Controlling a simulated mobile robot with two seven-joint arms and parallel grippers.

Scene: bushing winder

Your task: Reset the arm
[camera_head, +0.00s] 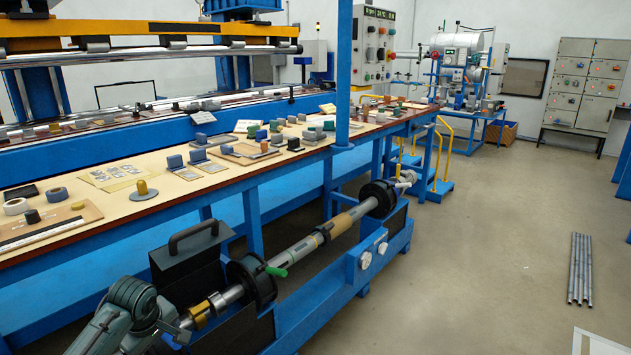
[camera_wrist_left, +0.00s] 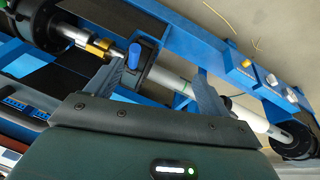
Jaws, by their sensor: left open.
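My left arm (camera_head: 132,300) comes in at the lower left of the head view, beside the near end of the winder. In the left wrist view my left gripper (camera_wrist_left: 160,72) has its two dark fingers spread apart, with nothing held between them. The winder shaft (camera_wrist_left: 170,80) passes beyond the fingers; whether they touch it cannot be told. In the head view the shaft (camera_head: 304,247) runs between two black round chucks, with a brass-coloured collar (camera_head: 200,313) near my arm. My right gripper is not in view.
A blue-framed workbench (camera_head: 228,180) with many small parts stands left of the winder. A blue post (camera_head: 343,70) rises from it. A black box with a handle (camera_head: 190,262) stands beside the shaft. Metal rods (camera_head: 580,268) lie on the otherwise open floor at right.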

